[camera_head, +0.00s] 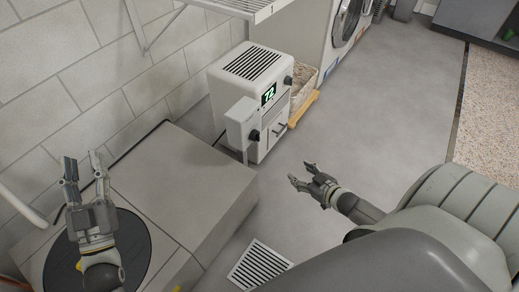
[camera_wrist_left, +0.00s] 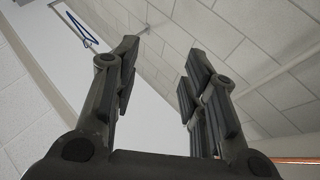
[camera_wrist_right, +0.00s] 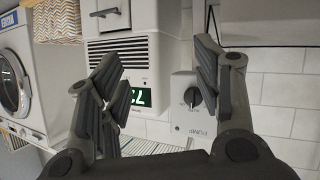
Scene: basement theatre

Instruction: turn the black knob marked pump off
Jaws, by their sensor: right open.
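A small pale control box (camera_head: 239,122) stands at the front left of a white appliance. Its black knob (camera_head: 254,135) faces right. In the right wrist view the knob (camera_wrist_right: 193,97) sits on the box (camera_wrist_right: 187,121), above lettering that reads like PUMP upside down; I cannot tell its exact setting. My right gripper (camera_head: 300,172) is open and empty, to the right of the knob and apart from it. In its wrist view the knob shows between the fingers, closer to the right one. My left gripper (camera_head: 84,170) is open and empty at the far left, away from the box.
The white appliance (camera_head: 250,64) has a lit green display (camera_head: 269,94) and a second dark knob (camera_head: 288,81). A grey-beige chest (camera_head: 200,185) with a round black lid (camera_head: 135,250) stands left. A wicker basket (camera_head: 304,88) is behind. The floor (camera_head: 375,120) to the right is clear.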

